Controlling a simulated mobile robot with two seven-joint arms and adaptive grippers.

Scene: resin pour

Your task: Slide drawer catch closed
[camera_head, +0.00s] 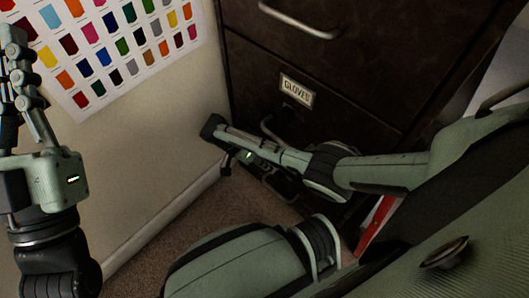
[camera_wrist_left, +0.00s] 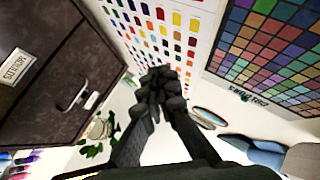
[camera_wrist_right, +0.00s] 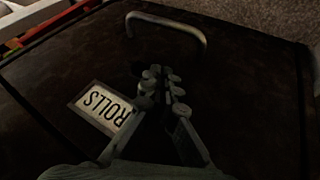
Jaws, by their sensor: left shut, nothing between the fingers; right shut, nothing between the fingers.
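A dark brown cabinet (camera_head: 370,75) stands against the wall, with drawer fronts that look flush. In the right wrist view a drawer front (camera_wrist_right: 245,110) has a metal handle (camera_wrist_right: 190,28) and a white label reading ROLLS (camera_wrist_right: 104,108). My right gripper (camera_wrist_right: 160,88) is shut and empty, in front of that drawer beside the label; whether it touches is unclear. It also shows low by the cabinet in the head view (camera_head: 268,175), partly behind my arm. I cannot make out the catch. My left gripper (camera_head: 14,40) is shut and empty, raised before the wall, away from the drawer.
A colour swatch poster (camera_head: 115,50) hangs on the wall. A drawer labelled GLOVES (camera_head: 296,90) has a handle (camera_head: 270,128) near my right arm. Carpet (camera_head: 160,245) lies below. The left wrist view shows a plant (camera_wrist_left: 97,135) and a larger colour chart (camera_wrist_left: 270,45).

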